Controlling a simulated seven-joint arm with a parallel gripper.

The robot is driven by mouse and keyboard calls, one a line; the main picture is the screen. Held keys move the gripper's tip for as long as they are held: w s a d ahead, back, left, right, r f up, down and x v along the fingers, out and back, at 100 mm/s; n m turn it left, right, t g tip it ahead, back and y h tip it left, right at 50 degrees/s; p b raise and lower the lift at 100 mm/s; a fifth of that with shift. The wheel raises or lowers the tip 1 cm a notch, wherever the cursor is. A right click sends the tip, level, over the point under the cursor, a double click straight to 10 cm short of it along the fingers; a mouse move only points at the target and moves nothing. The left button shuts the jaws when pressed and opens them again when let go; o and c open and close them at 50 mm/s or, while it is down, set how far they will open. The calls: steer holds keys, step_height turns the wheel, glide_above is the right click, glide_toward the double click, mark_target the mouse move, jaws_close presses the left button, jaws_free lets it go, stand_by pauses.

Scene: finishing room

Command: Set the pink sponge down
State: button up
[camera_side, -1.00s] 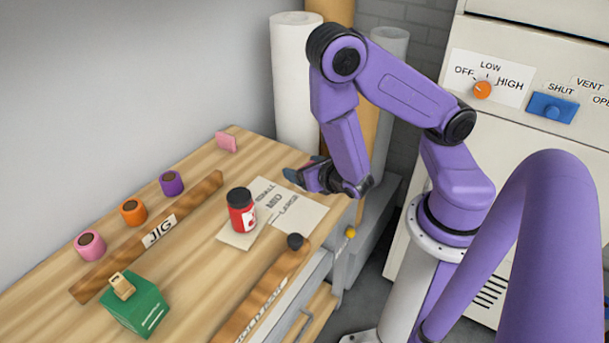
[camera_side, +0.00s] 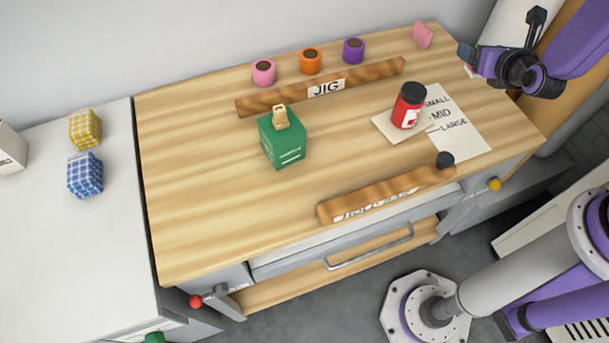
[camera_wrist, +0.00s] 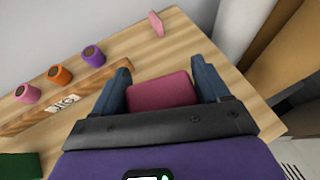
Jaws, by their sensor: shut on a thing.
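My gripper (camera_wrist: 162,76) is shut on a dark pink block, which I take as the pink sponge (camera_wrist: 164,92), in the wrist view. The sponge sits between the two blue-grey fingers, and the wrist camera sees its top face. In the side view my gripper (camera_side: 467,60) is at the bench's back right, with the sponge almost wholly hidden; its height over the wood is hard to tell. A second, lighter pink piece (camera_side: 423,35) stands at the bench's back edge, apart from the gripper; it also shows in the wrist view (camera_wrist: 156,24).
The wooden bench (camera_side: 200,170) holds pink, orange and purple cups (camera_side: 353,51) behind a JIG bar (camera_side: 290,92). A red jar (camera_side: 408,106) stands on a card beside a size sheet (camera_side: 462,135). A green box (camera_side: 282,142) is mid-bench. Bare wood shows at left.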

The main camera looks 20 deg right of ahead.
steer(key=w+a+r+n+y, duration=0.1)
steer(key=w+a+r, duration=0.3)
steer(key=r, duration=0.2)
steer(key=w+a+n+t+y, duration=0.1)
steer(key=w+a+n+y, duration=0.15)
steer(key=a, duration=0.95)
steer(key=s+a+f+n+y, duration=0.2)
steer(key=a, duration=0.6)
steer(key=s+a+f+n+y, duration=0.2)
steer(key=s+a+y, duration=0.1)
steer(key=a, duration=0.6)
steer(key=shift+f, duration=0.35)
steer(key=s+a+f+n+y, duration=0.1)
steer(key=s+a, duration=0.2)
steer(key=a, duration=0.1)
steer(key=s+a+f+n+g+y, duration=0.1)
steer(key=s+a+f, duration=0.1)
steer(key=s+a, duration=0.1)
steer(key=s+a+f+n+g+y, duration=0.1)
steer(key=s+a+f, duration=0.1)
steer(key=a, duration=0.3)
steer(key=shift+s+a+f+n+y, duration=0.15)
steer(key=shift+s+a+n+y, duration=0.1)
steer(key=shift+s+a, duration=0.25)
glide_above(225, 190)
step_height(225, 190, down, 9)
steer(key=shift+s+d+f, duration=0.1)
steer(key=shift+f, duration=1.85)
steer(key=shift+f, duration=0.15)
